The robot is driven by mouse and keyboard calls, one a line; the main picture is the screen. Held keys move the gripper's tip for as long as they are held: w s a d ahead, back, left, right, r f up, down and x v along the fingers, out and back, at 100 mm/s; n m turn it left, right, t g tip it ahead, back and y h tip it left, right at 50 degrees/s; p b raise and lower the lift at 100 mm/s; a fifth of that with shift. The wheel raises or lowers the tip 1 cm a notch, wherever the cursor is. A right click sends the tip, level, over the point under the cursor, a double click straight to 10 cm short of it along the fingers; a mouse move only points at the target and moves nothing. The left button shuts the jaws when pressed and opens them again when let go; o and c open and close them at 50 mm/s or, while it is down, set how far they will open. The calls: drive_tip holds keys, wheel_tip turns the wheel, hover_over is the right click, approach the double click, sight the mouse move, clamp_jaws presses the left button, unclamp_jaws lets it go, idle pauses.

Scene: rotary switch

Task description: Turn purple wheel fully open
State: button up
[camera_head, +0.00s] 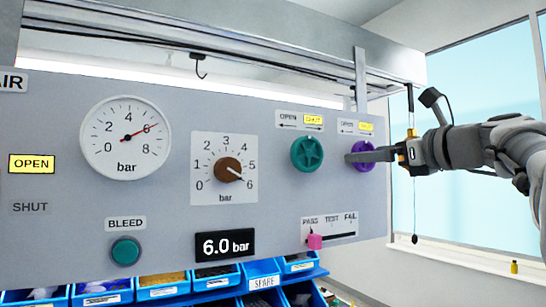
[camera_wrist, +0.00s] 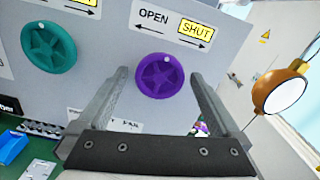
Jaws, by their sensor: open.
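The purple wheel (camera_wrist: 160,76) is a round knob with a star-shaped grip on the grey panel. In the wrist view it sits between my open fingers, with a small pale mark at its top. The label above it reads OPEN and SHUT, and SHUT (camera_wrist: 196,32) is lit yellow. In the head view my gripper (camera_head: 368,156) reaches in from the right and partly covers the purple wheel (camera_head: 363,160). My gripper also shows in the wrist view (camera_wrist: 160,90), with one finger on each side of the wheel. I cannot tell whether the fingers touch it.
A teal wheel (camera_head: 307,154) is left of the purple one, with SHUT lit. A pink slider (camera_head: 315,241) sits below. The display (camera_head: 225,245) reads 6.0 bar. An orange-rimmed round object (camera_wrist: 281,88) is right of my gripper. Blue bins (camera_head: 214,277) are below the panel.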

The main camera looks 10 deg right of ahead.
idle(0.3)
drive_tip(key=c, duration=1.2)
drive_tip(key=shift+c, duration=0.2)
